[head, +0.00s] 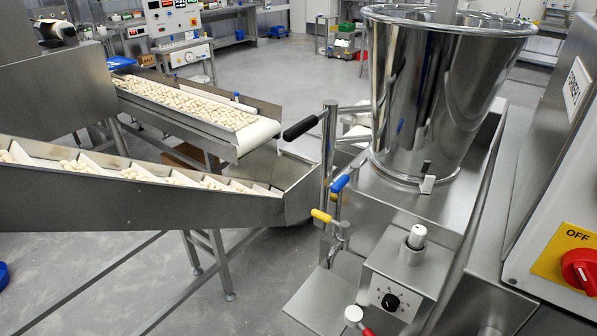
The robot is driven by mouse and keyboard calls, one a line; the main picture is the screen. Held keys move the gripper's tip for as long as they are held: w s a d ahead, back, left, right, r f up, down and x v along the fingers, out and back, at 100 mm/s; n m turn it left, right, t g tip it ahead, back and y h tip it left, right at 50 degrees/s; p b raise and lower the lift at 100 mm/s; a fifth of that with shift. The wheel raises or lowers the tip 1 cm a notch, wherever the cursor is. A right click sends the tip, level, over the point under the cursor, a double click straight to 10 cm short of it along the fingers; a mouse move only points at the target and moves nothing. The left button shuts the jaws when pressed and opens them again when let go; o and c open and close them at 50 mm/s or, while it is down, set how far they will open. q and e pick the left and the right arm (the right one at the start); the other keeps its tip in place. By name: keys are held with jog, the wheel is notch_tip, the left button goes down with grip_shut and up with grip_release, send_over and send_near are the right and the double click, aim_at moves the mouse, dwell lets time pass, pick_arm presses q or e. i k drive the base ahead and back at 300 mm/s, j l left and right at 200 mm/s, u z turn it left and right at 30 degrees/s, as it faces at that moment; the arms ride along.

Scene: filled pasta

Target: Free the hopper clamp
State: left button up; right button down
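The steel hopper (425,85) stands upright on the filling machine at the right of the head view. Its wide top is open. A thin band (385,170) runs around its foot, with a small pale clamp latch (427,184) at the front. The latch stands against the band; I cannot tell how tightly it is closed. Neither of my grippers shows in this view.
Left of the hopper are a black-handled lever (300,128), a blue handle (340,183) and a yellow handle (321,215). A dial box (388,300) stands in front. A red OFF switch (580,271) is at the right. Conveyors with pasta (190,103) fill the left.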

aim_at(353, 175)
jog(key=i+j, duration=0.15)
jog(key=j, duration=0.2)
jog(key=i+j+z, duration=0.15)
jog(key=j, duration=0.15)
jog(key=i+j, duration=0.15)
jog(key=j, duration=0.2)
jog(key=i+j+z, duration=0.1)
jog(key=j, duration=0.25)
jog(key=i+j+z, duration=0.1)
jog(key=j, duration=0.25)
jog(key=i, duration=0.05)
